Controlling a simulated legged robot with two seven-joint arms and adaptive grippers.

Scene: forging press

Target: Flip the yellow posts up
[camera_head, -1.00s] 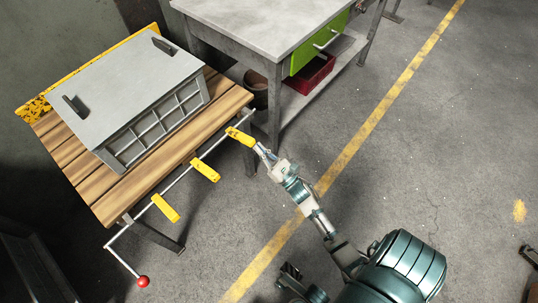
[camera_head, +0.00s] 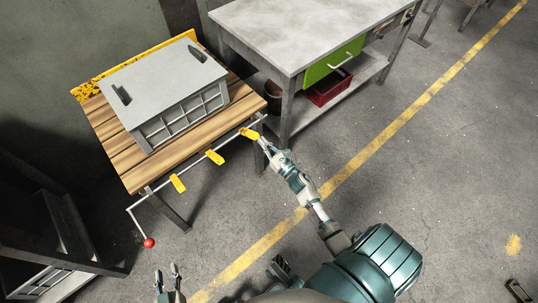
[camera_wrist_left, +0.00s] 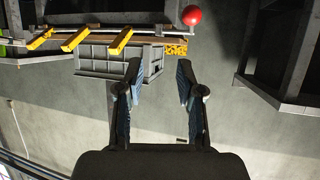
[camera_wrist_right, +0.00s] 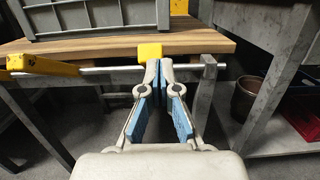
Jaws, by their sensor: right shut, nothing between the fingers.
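Three yellow posts hang on a thin metal rod along the bench's front edge: a near one (camera_head: 178,183), a middle one (camera_head: 215,157) and a far one (camera_head: 250,133). The rod ends in a crank with a red ball (camera_head: 149,242). My right gripper (camera_head: 262,140) is at the far post; in the right wrist view its closed tips (camera_wrist_right: 158,66) are just at the post's end (camera_wrist_right: 150,52), with nothing between them. Contact is unclear. My left gripper (camera_head: 168,273) is open and empty, below the red ball. The left wrist view shows its spread fingers (camera_wrist_left: 159,80).
A grey crate (camera_head: 170,85) stands on the wooden bench (camera_head: 125,155). A dark metal frame (camera_head: 60,225) is at left.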

